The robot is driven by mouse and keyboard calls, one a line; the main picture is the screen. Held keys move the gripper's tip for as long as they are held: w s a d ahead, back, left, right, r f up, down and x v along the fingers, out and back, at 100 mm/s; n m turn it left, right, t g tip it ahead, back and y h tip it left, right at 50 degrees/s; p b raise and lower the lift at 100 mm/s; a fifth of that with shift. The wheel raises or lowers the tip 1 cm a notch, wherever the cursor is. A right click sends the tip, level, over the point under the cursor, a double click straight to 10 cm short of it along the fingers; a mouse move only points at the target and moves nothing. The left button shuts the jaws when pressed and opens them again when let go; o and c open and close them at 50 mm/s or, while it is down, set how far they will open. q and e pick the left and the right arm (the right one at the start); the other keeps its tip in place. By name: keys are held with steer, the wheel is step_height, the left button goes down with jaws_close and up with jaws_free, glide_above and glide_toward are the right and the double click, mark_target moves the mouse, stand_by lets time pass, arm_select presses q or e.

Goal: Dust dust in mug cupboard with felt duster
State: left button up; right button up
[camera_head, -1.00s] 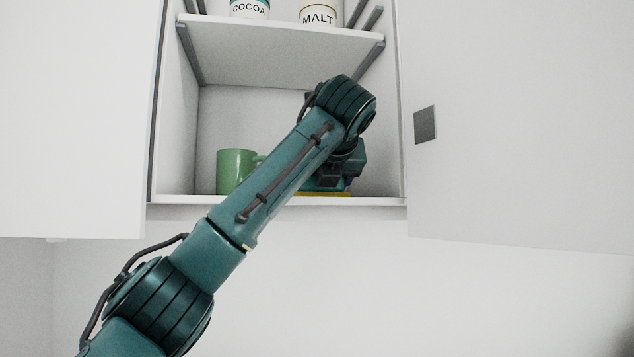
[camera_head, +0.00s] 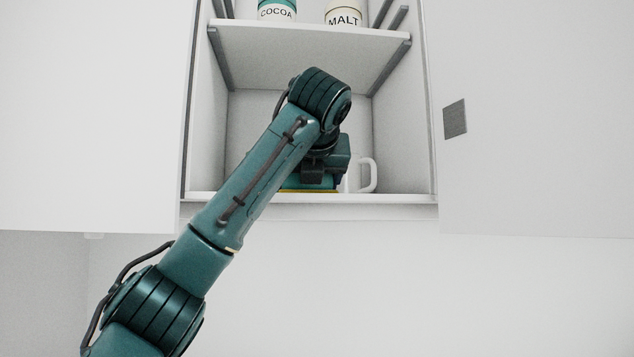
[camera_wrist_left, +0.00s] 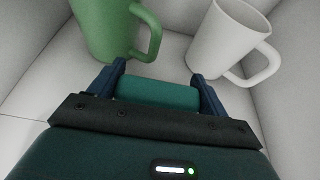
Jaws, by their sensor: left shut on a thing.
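My left gripper (camera_wrist_left: 160,88) is shut on the felt duster (camera_wrist_left: 158,95), whose teal body lies between the two fingers in the left wrist view. In the head view the duster (camera_head: 310,185) shows as a teal body with a yellow lower edge, low over the cupboard's bottom shelf (camera_head: 400,199). A white mug (camera_head: 367,176) stands to its right and shows whole in the wrist view (camera_wrist_left: 218,45). A green mug (camera_wrist_left: 105,28) stands ahead to the left in the wrist view; my arm hides it in the head view. I cannot make out any dust.
The cupboard doors stand open at left (camera_head: 90,120) and right (camera_head: 540,120). An upper shelf (camera_head: 310,50) hangs above my wrist and holds a COCOA jar (camera_head: 277,10) and a MALT jar (camera_head: 343,13). The cupboard side walls are close.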

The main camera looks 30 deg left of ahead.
arm_select(q)
steer(key=shift+s+a+f+b, duration=0.1)
steer(key=shift+s+a+b, duration=0.2)
steer(key=shift+s+a, duration=1.15)
steer(key=shift+a, duration=0.25)
steer(key=shift+s+a, duration=0.35)
steer(key=shift+a, duration=0.25)
steer(key=shift+s+a, duration=0.3)
steer(key=shift+r, duration=0.2)
steer(key=r+p, duration=0.1)
steer(key=r, duration=0.1)
steer(key=r+p, duration=0.1)
steer(key=shift+s+p, duration=0.25)
steer(key=shift+p, duration=0.1)
steer(key=shift+w+a+r, duration=0.15)
steer(key=shift+r, duration=0.5)
steer(key=shift+w+r, duration=0.2)
steer(key=shift+r, duration=0.35)
steer(key=shift+s+r, duration=0.1)
steer(key=shift+r, duration=0.2)
